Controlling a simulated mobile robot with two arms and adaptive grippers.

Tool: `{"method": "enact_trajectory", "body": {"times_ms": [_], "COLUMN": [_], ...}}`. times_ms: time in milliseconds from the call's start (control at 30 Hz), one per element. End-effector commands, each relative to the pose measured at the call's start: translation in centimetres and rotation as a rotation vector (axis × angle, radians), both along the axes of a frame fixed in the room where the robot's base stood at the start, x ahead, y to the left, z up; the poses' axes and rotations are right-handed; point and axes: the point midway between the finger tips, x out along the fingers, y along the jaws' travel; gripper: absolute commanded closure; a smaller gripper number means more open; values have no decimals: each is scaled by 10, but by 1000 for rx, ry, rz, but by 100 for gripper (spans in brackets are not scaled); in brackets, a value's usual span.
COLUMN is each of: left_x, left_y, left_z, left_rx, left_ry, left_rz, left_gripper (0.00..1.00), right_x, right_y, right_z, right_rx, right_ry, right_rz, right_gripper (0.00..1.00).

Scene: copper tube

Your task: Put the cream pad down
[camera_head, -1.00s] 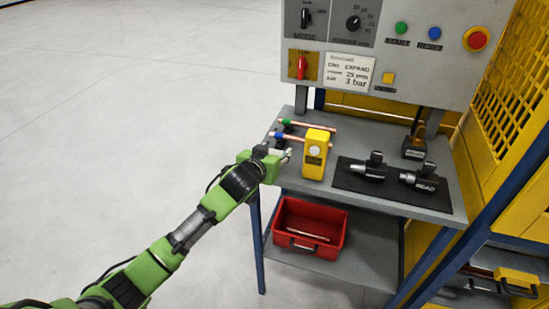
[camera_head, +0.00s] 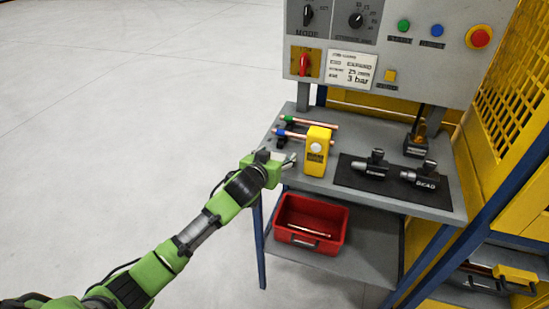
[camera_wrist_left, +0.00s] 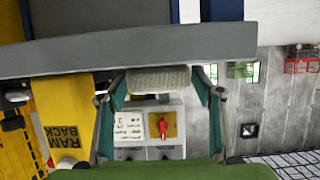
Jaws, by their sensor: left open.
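The cream pad (camera_wrist_left: 158,79) shows in the left wrist view, which is upside down. It lies flat by the front edge of the grey bench (camera_wrist_left: 140,50), between the two fingertips of my left gripper (camera_wrist_left: 155,92). The fingers stand apart, one on each side of the pad; I cannot tell if they touch it. In the head view my left gripper (camera_head: 288,163) is at the bench's front left corner, left of the yellow box (camera_head: 317,152). The pad cannot be made out there. My right gripper is not in view.
Two copper tubes (camera_head: 312,122) with green and blue ends lie behind the gripper. A black mat (camera_head: 350,182) with tools is at the right of the bench (camera_head: 440,214). A red bin (camera_head: 295,238) stands on the lower shelf. The floor at left is clear.

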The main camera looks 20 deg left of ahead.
Motion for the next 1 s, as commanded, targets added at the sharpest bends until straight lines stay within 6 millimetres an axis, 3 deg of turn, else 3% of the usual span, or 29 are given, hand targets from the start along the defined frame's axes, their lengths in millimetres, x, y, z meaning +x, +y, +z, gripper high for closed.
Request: {"method": "enact_trajectory", "body": {"times_ms": [167,700,1000], "left_x": [-4,-93,-125], "left_y": [0,-4,-3], "left_z": [-2,31,46], "left_rx": [1,0,0], "left_ry": [0,0,-1], "left_rz": [-1,-1,-1], "left_gripper": [40,40,40], "right_x": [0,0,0], "right_y": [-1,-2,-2], "right_z": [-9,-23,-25], "right_rx": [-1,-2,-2], "right_ry": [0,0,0], "right_rz": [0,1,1], "right_gripper": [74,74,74]}}
